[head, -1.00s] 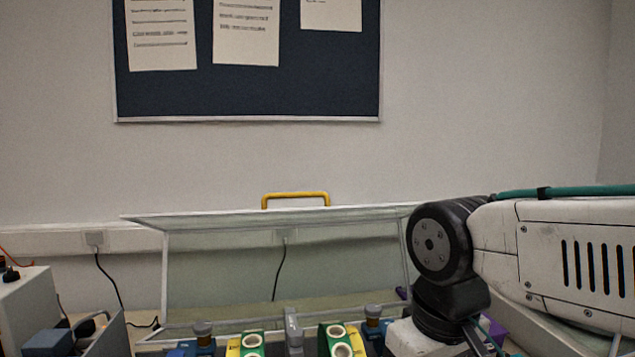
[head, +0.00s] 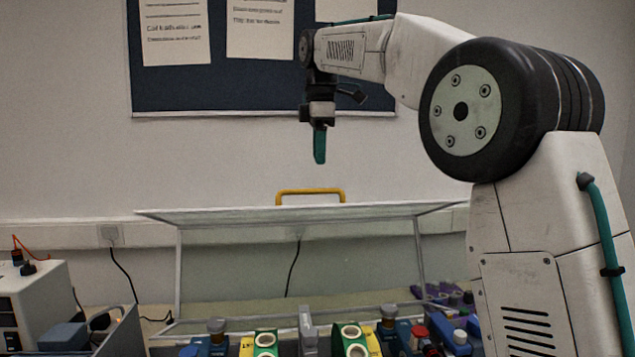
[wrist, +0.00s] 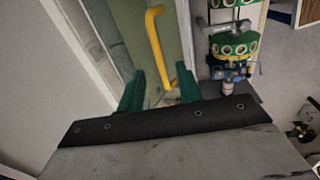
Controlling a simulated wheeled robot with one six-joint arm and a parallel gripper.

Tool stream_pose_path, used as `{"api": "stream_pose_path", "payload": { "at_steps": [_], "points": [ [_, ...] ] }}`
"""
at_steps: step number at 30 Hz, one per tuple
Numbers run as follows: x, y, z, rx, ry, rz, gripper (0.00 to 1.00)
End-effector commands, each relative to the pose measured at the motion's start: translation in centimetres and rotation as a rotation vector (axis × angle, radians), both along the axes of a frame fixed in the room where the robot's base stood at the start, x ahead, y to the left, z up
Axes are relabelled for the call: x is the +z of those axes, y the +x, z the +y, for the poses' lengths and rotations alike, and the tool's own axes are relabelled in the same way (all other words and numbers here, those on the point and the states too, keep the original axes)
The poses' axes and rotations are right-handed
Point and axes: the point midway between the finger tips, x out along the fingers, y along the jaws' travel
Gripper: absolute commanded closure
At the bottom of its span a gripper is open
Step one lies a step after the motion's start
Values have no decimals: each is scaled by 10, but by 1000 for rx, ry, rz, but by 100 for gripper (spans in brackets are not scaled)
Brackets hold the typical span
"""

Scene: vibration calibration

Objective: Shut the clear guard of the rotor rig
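The clear guard (head: 225,214) of the rotor rig stands open, its pale-framed panel raised behind the rig. A yellow handle (head: 310,192) is on its top edge. In the wrist view the handle (wrist: 155,45) lies beyond and between my fingertips, apart from them. My gripper (head: 319,158) points down above the handle, with clear wall showing between them. In the wrist view my gripper's (wrist: 160,88) two green fingers are spread with nothing between them. The rotor rig (head: 307,335) shows green and yellow parts at the bottom edge; its lower part is cut off.
A grey-white box (head: 35,300) with an orange cable stands at the left. Several blue, red and purple items (head: 445,325) sit at the right beside my arm. A dark notice board (head: 260,95) hangs on the wall behind my gripper. The air around the handle is free.

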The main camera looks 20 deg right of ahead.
Motion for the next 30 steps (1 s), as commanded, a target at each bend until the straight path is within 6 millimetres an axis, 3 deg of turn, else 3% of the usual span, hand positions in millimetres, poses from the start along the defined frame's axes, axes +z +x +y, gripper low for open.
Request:
{"api": "stream_pose_path", "payload": {
  "at_steps": [5, 16, 28, 30],
  "points": [
    [-12, 8, 0, 24, -4, 1, 65],
    [-66, 15, -2, 22, -3, 1, 65],
    [-76, 16, -2, 21, -3, -1, 65],
    [-76, 16, -2, 21, -4, -2, 82]
  ]
}}
